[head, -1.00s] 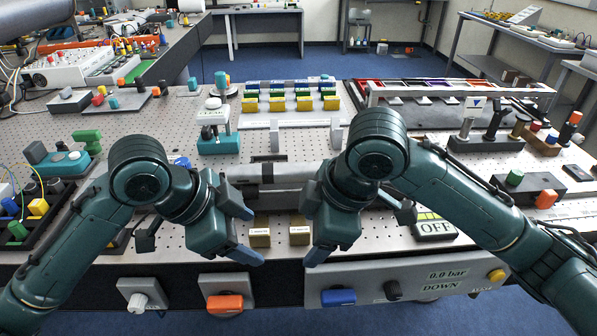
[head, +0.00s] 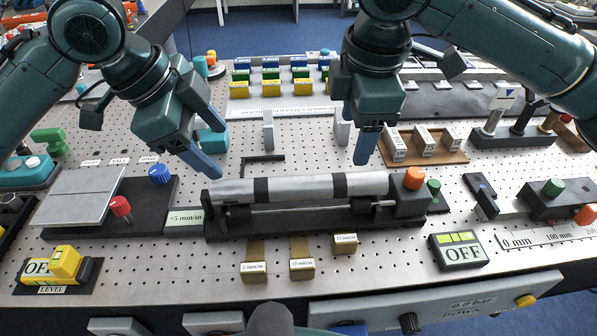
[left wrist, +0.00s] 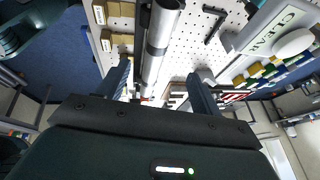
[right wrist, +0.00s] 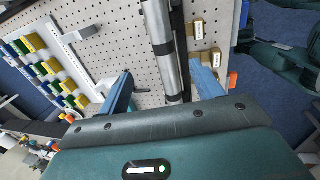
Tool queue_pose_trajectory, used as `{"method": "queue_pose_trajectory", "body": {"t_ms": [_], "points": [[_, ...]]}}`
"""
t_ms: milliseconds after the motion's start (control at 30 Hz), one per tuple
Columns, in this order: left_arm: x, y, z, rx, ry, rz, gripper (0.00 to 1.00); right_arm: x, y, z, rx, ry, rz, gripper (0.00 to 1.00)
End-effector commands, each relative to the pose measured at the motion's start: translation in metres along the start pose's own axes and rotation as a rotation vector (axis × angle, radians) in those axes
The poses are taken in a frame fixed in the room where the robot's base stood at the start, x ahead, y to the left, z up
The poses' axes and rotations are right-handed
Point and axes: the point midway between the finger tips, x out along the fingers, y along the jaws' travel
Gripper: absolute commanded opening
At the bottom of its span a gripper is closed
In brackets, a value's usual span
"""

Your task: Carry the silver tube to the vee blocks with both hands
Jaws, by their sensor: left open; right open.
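The silver tube (head: 300,187) with two black bands lies level, left to right, on a dark roller stand (head: 285,222). It also shows in the left wrist view (left wrist: 161,28) and the right wrist view (right wrist: 165,62). Two upright light grey blocks, seemingly the vee blocks, a left one (head: 267,130) and a right one (head: 342,127), stand behind it, empty. My left gripper (head: 218,150) is open above the tube's left end. My right gripper (head: 355,140) is open above its right part. In each wrist view the tube lines up between the fingers, apart from them.
A small black angle piece (head: 262,160) lies between tube and blocks. An orange knob (head: 413,179) rises at the stand's right end. Labelled brass blocks (head: 302,262) stand in front. A grey plate (head: 85,195) and blue knob (head: 160,174) are left. White boxes (head: 424,140) stand right.

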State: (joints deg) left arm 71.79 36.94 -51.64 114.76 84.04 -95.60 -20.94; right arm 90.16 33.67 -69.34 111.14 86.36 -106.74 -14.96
Motion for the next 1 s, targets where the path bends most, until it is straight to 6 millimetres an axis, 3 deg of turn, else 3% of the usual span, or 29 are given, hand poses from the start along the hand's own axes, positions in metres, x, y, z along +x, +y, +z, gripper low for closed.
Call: {"method": "queue_pose_trajectory", "body": {"t_ms": [367, 1000], "points": [[0.008, 0.000, 0.000, -0.001, 0.000, 0.000, 0.66, 0.008, 0.000, 0.000, 0.001, 0.000, -0.002, 0.66], [0.117, 0.000, 0.000, -0.001, 0.001, 0.001, 0.66, 0.117, 0.000, 0.000, 0.002, 0.001, -0.002, 0.66]]}}
